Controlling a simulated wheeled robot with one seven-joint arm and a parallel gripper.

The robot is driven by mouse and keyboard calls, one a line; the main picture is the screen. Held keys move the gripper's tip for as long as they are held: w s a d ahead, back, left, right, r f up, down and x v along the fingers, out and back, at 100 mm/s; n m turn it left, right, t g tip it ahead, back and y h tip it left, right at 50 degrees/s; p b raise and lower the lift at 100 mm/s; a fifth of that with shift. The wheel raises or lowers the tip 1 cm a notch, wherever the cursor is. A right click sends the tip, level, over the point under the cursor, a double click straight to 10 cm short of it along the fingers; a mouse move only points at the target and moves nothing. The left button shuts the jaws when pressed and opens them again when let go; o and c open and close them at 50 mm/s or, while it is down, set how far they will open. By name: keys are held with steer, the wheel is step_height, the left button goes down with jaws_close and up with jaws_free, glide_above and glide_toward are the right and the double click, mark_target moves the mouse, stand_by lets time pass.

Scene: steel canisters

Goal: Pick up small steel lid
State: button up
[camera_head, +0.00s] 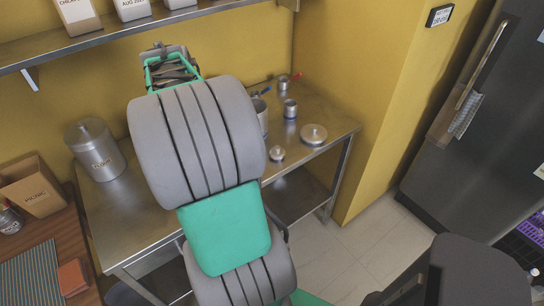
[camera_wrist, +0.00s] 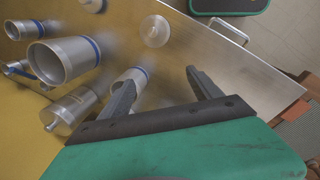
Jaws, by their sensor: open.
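The small steel lid (camera_head: 277,153) lies flat on the steel table, close to the right side of my arm. A round lid with a central knob, most likely the same one, shows in the wrist view (camera_wrist: 156,31), above and beyond my fingertips. A larger steel lid (camera_head: 314,134) lies to its right near the table's right end; one cut off at the wrist view's top edge (camera_wrist: 93,5) is probably this. My gripper (camera_wrist: 160,77) is open and empty, apart from the lid. In the head view my arm hides the fingers.
Open steel canisters (camera_head: 290,108) stand behind the lids; one with a blue band (camera_wrist: 65,63) is left of my fingers. Another canister (camera_wrist: 130,79) is partly behind the left finger. A large lidded canister (camera_head: 96,150) stands at the table's left. A shelf (camera_head: 100,35) overhangs the back.

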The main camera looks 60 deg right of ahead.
steer(key=s+d+f+g, duration=0.1)
steer(key=s+d+f, duration=0.3)
steer(key=d, duration=0.6)
steer(key=n+y, duration=0.1)
glide_above(277, 147)
steer(key=w+a, duration=0.1)
steer(key=w, duration=0.1)
step_height(277, 147, down, 2)
steer(key=shift+f+g+b, duration=0.2)
steer(key=shift+g+b, duration=0.1)
steer(key=shift+b, duration=0.05)
steer(key=shift+s+d+f, duration=0.4)
steer(key=shift+s, duration=0.15)
steer(key=f, duration=0.4)
steer(key=s+f, duration=0.1)
steer(key=f, duration=0.2)
steer(key=shift+c, duration=0.4)
steer(key=c, duration=1.3)
steer(key=shift+d+r, duration=0.1)
